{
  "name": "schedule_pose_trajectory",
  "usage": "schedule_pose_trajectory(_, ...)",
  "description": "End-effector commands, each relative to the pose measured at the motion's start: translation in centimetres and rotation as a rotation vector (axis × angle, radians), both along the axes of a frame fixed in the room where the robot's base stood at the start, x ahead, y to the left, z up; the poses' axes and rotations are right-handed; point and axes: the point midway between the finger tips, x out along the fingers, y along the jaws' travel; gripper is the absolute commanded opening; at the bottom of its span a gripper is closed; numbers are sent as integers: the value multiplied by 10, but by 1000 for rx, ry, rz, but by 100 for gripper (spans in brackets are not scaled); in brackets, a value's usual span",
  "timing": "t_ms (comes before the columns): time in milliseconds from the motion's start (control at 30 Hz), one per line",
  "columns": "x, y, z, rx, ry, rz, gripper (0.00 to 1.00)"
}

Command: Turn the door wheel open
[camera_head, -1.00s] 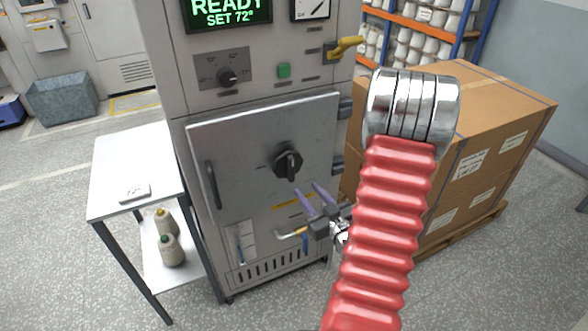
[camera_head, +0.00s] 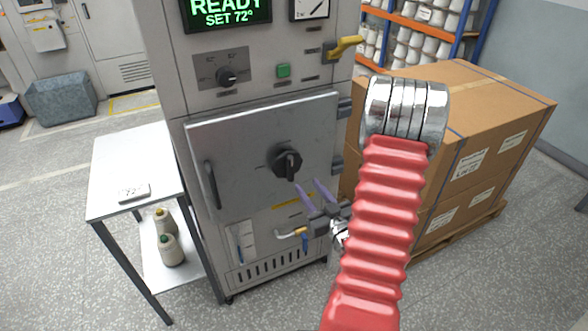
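The door wheel (camera_head: 285,160) is a black knob with a pointer on the grey cabinet door (camera_head: 235,140); its pointer hangs downward. The door looks shut, with a dark vertical handle (camera_head: 211,185) at its left side. My gripper (camera_head: 312,190) has two purple fingers spread apart, with nothing between them. It is in front of the cabinet, just below and to the right of the wheel in the picture, and apart from it. My red ribbed arm with its silver end covers part of the cabinet's right side.
A white side table (camera_head: 130,165) stands left of the cabinet, with cones of yarn (camera_head: 170,250) on its lower shelf. Stacked cardboard boxes (camera_head: 480,130) stand on a pallet at right. A yellow lever (camera_head: 345,46) and a pipe with a blue-handled valve (camera_head: 304,240) stick out from the cabinet.

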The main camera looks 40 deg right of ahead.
Motion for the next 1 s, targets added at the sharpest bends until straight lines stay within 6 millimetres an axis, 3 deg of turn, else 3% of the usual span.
schedule_pose_trajectory(600, 89, -25, 0, -1, 0, 3, 36)
schedule_pose_trajectory(800, 103, -30, 0, 1, 0, 0, 36)
schedule_pose_trajectory(1000, 105, -31, 0, 1, 1, 0, 36)
